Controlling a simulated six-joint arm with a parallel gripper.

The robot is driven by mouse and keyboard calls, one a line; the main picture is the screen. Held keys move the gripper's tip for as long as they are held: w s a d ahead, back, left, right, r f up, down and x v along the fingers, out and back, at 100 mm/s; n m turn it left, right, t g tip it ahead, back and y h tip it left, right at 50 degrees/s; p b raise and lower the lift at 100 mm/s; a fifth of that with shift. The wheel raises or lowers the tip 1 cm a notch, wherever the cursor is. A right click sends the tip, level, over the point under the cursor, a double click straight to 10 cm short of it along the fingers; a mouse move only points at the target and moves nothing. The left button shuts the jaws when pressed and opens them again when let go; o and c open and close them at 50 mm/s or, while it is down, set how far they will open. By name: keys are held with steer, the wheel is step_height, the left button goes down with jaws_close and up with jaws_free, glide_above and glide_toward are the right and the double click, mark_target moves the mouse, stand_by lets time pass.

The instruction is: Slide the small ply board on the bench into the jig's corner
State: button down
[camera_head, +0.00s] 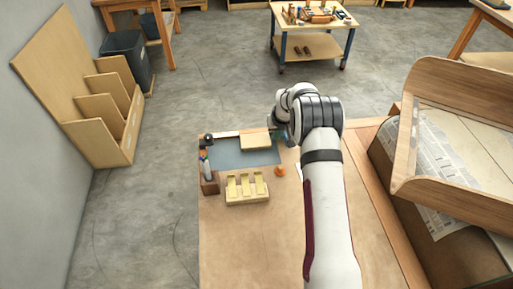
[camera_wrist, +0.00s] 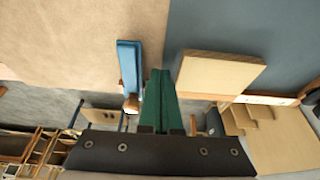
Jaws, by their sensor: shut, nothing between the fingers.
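The small ply board (camera_head: 255,139) lies flat at the back of the blue-grey mat (camera_head: 236,158), toward its right end. A pale strip (camera_head: 225,134) runs along the mat's back edge to a dark block (camera_head: 208,139) at the back left corner; these look like the jig. The board lies by the strip; I cannot tell whether they touch. My gripper (camera_head: 283,134) is just right of the board, partly hidden by my arm. In the wrist view its green fingers (camera_wrist: 158,78) are together and empty, with a gap between them and the board (camera_wrist: 220,72).
A blue bar-like item (camera_wrist: 129,68) lies on the bench beside the fingers, opposite the board. The mat left of the board is clear.

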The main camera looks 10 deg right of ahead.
mark_target(243, 140)
steer(key=shift+a, duration=6.4)
steer(key=shift+d, duration=0.65)
steer(key=shift+r, duration=3.55)
steer(key=s+d+r+m+g, duration=0.1)
steer(key=s+r+m, duration=0.1)
steer(key=s+r, duration=0.7)
steer(key=s+d+r+m+g, duration=0.15)
steer(key=s+r, duration=0.45)
steer(key=s, duration=0.7)
steer(key=s+m+g+y, duration=0.1)
steer(key=s+m, duration=0.1)
steer(key=s, duration=2.1)
steer(key=shift+s+a+f+g+y, duration=0.15)
steer(key=shift+a+f+g+y, duration=0.15)
steer(key=shift+f+g+y, duration=0.1)
